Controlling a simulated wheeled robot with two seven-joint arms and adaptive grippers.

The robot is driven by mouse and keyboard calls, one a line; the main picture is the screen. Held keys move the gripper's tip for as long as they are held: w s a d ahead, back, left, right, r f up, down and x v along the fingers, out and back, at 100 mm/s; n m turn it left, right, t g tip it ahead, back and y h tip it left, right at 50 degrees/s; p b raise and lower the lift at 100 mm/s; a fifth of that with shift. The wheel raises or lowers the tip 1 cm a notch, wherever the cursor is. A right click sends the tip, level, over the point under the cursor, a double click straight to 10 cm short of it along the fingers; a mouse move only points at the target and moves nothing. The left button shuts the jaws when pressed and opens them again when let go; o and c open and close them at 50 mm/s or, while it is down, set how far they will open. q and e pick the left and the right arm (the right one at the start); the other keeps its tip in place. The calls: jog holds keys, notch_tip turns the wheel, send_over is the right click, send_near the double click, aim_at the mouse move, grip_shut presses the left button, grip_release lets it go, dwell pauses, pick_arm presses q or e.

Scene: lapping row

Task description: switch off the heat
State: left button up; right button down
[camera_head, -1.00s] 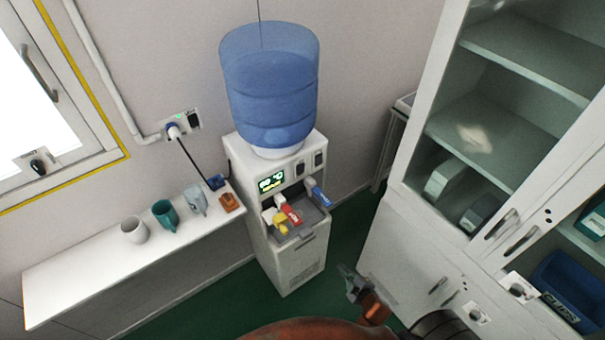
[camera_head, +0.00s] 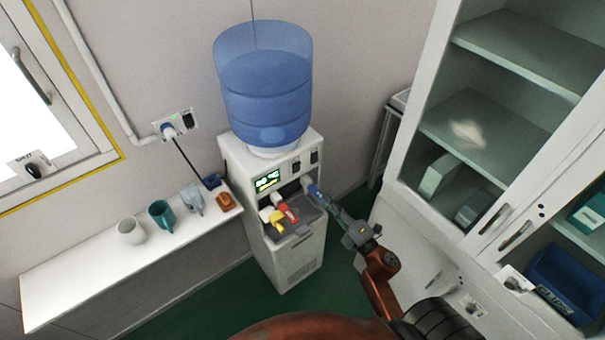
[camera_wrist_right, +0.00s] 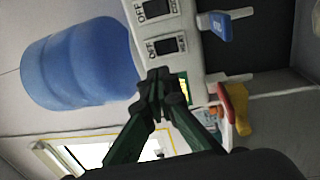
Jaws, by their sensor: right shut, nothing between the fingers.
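The water dispenser (camera_head: 231,162) stands against the wall under a blue bottle (camera_head: 265,85). Its front has a lit display (camera_head: 267,181) and two dark rocker switches, a left one (camera_head: 297,167) and a right one (camera_head: 314,157). In the right wrist view the left switch (camera_wrist_right: 166,45) and right switch (camera_wrist_right: 157,9) each have OFF printed beside them. My right gripper (camera_head: 328,204) is shut and empty, in front of the dispenser by the blue tap (camera_head: 314,192). In the right wrist view its fingertips (camera_wrist_right: 158,84) overlap the panel and partly hide the display. My left gripper is out of view.
Red (camera_head: 288,212) and yellow (camera_head: 272,217) taps sit over the drip tray (camera_head: 288,234). A shelf (camera_head: 85,268) with several mugs is left. A wall socket (camera_head: 187,121) holds a plug. A glass-fronted cabinet (camera_head: 410,185) bounds the right side.

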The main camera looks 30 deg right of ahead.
aim_at(298, 166)
jog(key=shift+w, duration=0.1)
jog(key=w, duration=0.4)
jog(key=w+r, duration=0.1)
jog(key=w, duration=0.4)
jog(key=w+a+p, duration=0.1)
jog(key=w, duration=0.3)
jog(key=shift+w+r, duration=0.35)
